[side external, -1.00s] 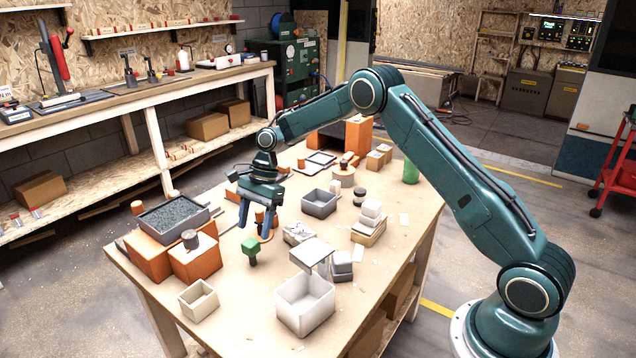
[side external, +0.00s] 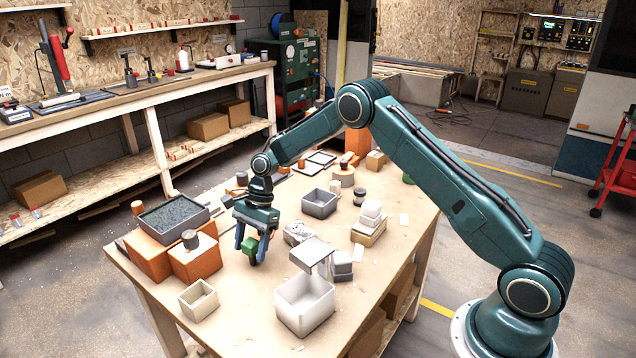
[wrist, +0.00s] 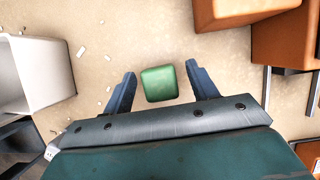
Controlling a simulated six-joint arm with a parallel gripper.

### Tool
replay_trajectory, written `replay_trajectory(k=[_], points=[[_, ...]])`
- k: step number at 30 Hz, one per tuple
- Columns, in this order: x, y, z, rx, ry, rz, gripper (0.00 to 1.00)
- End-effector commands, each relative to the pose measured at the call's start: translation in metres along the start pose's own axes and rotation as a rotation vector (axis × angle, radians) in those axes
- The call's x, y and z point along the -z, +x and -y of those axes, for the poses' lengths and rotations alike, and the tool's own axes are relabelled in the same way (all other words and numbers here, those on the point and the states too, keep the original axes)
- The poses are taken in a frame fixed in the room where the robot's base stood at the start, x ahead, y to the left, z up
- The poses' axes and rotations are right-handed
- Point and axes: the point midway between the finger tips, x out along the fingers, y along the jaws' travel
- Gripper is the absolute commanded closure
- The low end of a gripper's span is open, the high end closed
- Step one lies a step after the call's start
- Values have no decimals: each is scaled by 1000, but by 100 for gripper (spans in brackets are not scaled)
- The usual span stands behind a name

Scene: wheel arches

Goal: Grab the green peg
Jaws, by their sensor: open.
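The green peg (side external: 250,246) has a squarish green head on a dark stem and stands upright on the wooden table (side external: 235,300). My gripper (side external: 252,252) is open and points down over the peg, with its blue fingers on either side of the head. In the wrist view the green head of the peg (wrist: 159,84) sits between the two fingertips of my gripper (wrist: 160,76). The lower stem is partly hidden by the fingers in the side view.
Orange blocks (side external: 196,262) stand left of my gripper, one under a grey tray (side external: 174,217). A small beige box (side external: 199,300) is in front. A white bin (side external: 305,305) and a grey box (side external: 319,204) stand to the right. Bare table lies just in front of the peg.

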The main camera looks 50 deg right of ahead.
Motion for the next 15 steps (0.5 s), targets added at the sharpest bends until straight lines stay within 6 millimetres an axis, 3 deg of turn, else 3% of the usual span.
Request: replay_trajectory(k=[13,15], points=[[0,0,0,0,0,0,42],[0,0,0,0,0,0,56]])
